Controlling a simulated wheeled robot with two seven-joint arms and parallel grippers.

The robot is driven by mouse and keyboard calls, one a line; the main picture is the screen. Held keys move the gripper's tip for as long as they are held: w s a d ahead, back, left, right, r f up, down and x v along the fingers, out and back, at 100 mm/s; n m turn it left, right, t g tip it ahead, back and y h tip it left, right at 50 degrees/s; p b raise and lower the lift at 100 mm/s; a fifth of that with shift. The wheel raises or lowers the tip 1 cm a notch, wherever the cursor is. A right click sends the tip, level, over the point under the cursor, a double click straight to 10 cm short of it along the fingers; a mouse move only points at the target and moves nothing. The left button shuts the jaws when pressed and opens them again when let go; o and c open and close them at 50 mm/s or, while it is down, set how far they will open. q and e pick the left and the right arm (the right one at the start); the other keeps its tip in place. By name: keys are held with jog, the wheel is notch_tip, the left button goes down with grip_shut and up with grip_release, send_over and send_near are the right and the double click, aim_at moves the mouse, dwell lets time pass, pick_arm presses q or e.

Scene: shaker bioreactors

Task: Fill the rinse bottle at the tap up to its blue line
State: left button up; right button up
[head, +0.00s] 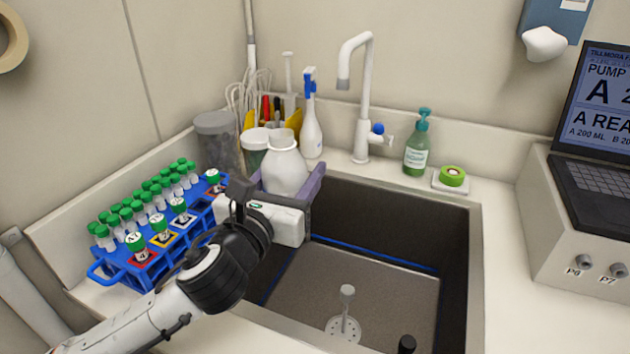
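A white bottle (284,168) with a short open neck, which looks like the rinse bottle, is upright at the sink's back-left corner. My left gripper (288,190) has its fingers on both sides of it and appears closed on it. The gripper body hides the bottle's lower part, and no blue line shows on it. The white tap (362,100) stands behind the sink, right of the bottle, with its spout pointing down and a blue-tipped lever (378,130). No water shows. My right gripper is out of view.
The dark sink (461,270) is open below the tap, with a drain (343,328) and a blue line along its inner walls. A blue tube rack (122,275) stands left, near my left arm. A spray bottle (311,128) and a soap bottle (417,150) flank the tap.

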pick_arm(q)
jog(key=w+d+b, duration=0.2)
jog(key=w+d, duration=0.2)
jog(key=w, duration=0.4)
jog(key=w+d+f+m+h+b, duration=0.1)
jog(key=w+d+b, duration=0.1)
jog(key=w+d, duration=0.3)
jog(key=shift+w+b, duration=0.4)
jog(key=shift+w, duration=1.85)
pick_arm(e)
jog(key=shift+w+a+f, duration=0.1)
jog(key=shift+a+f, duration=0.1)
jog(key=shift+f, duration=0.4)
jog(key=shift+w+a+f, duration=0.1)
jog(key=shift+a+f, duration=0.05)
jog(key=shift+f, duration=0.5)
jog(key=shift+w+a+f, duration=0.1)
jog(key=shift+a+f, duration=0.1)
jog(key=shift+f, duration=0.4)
